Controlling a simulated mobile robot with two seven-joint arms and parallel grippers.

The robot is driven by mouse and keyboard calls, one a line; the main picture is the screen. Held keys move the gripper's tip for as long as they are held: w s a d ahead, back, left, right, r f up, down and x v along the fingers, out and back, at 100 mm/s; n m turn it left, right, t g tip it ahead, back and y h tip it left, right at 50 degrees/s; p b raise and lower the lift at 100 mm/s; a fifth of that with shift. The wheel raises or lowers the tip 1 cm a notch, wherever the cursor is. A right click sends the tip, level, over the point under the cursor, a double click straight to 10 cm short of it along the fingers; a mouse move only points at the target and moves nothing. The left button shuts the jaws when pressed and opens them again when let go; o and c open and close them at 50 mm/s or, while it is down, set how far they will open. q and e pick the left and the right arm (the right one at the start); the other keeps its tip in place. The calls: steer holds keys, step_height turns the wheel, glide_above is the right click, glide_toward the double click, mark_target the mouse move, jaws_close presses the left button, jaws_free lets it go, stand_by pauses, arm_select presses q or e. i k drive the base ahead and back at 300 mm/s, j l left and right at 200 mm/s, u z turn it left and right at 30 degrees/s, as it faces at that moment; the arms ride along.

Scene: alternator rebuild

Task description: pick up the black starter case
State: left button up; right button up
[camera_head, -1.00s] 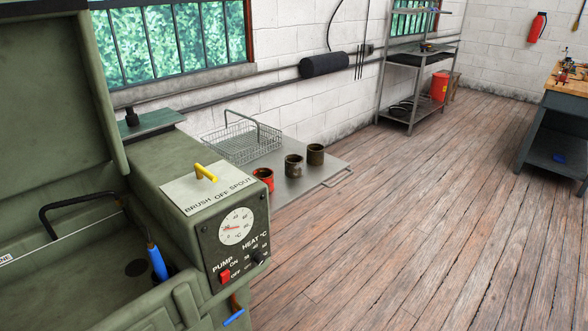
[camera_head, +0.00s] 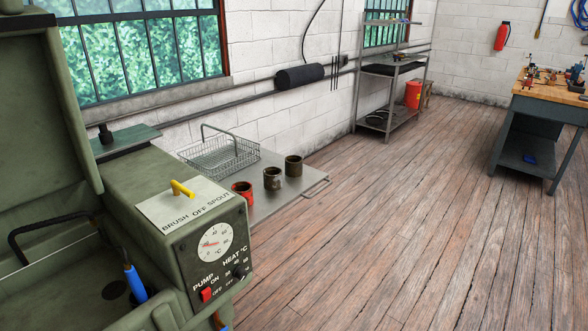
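Three short open cylinders, which look like cases, stand upright in a row on a grey metal side shelf (camera_head: 262,207) beside the green washer. The nearest is a red cylinder (camera_head: 242,193). The middle one is a dark, stained grey cylinder (camera_head: 272,179). The farthest is a dark brownish cylinder (camera_head: 293,166). I cannot tell for sure which of the two dark ones is the black starter case. Neither of my grippers is in view.
The green washer (camera_head: 165,247), its lid raised, fills the left foreground. A wire basket (camera_head: 222,157) sits behind the cylinders. A metal rack (camera_head: 395,75) stands by the wall, and a workbench (camera_head: 540,120) is at the right. The wooden floor (camera_head: 400,210) between them is clear.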

mark_target(294, 166)
steer(key=i+l, duration=0.25)
steer(key=i+l+u, duration=0.15)
steer(key=i+l, duration=0.15)
steer(key=l, duration=0.15)
steer(key=i+l, duration=0.25)
steer(key=l, duration=0.15)
steer(key=i+l+u, duration=0.1)
steer(key=i+l, duration=0.15)
steer(key=l, duration=0.15)
steer(key=i+l, duration=0.25)
steer(key=l, duration=0.15)
steer(key=j+u, duration=0.05)
